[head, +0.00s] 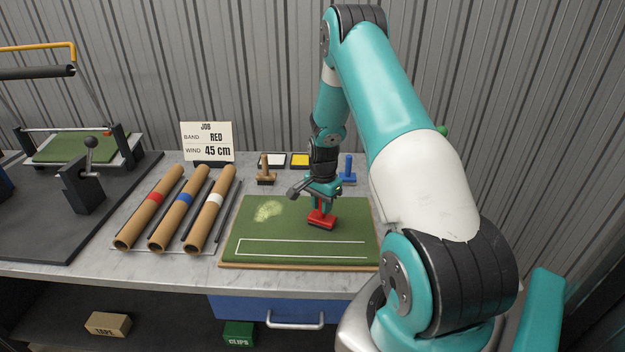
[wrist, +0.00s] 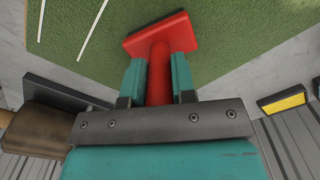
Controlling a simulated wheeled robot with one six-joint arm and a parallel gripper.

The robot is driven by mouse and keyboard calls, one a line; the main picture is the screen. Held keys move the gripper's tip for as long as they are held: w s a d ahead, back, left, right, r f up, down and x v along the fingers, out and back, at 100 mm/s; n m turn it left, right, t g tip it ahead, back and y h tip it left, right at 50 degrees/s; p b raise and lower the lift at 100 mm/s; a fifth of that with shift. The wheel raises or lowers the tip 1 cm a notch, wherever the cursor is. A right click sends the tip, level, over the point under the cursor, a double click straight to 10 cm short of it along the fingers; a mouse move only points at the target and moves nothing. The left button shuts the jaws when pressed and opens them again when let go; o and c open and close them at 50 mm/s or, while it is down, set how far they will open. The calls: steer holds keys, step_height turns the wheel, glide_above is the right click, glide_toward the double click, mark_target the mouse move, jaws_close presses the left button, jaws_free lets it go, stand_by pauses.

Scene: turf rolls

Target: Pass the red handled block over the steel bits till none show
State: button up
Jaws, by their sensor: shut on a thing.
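The red handled block (head: 321,219) is on or just above the green turf mat (head: 290,247), right of the mat's middle. My gripper (head: 323,192) is shut on its upright handle. In the wrist view my gripper (wrist: 158,80) has a finger on each side of the red handle, and the red block (wrist: 160,38) lies beyond over the turf (wrist: 220,30). I cannot tell whether the block touches the mat. No steel bits can be made out on the turf. A pale, worn patch (head: 268,211) shows on the mat left of the block.
A brown-handled tool (head: 266,172) and a blue-handled tool (head: 348,170) stand behind the mat, with a yellow pad (head: 300,160) between. Several cardboard tubes (head: 160,205) lie left. A job card (head: 207,141) reads red, 45 cm. A white outline (head: 300,241) marks the mat's front.

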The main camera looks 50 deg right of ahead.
steer(key=shift+w+a+r, duration=0.1)
steer(key=shift+w+a, duration=0.2)
steer(key=shift+w, duration=0.05)
step_height(320, 180, up, 3)
steer(key=shift+r+p, duration=0.2)
steer(key=shift+p, duration=0.8)
steer(key=shift+w+r, duration=0.1)
steer(key=shift+r, duration=0.25)
steer(key=shift+r+p, duration=1.55)
steer(key=shift+r, duration=0.35)
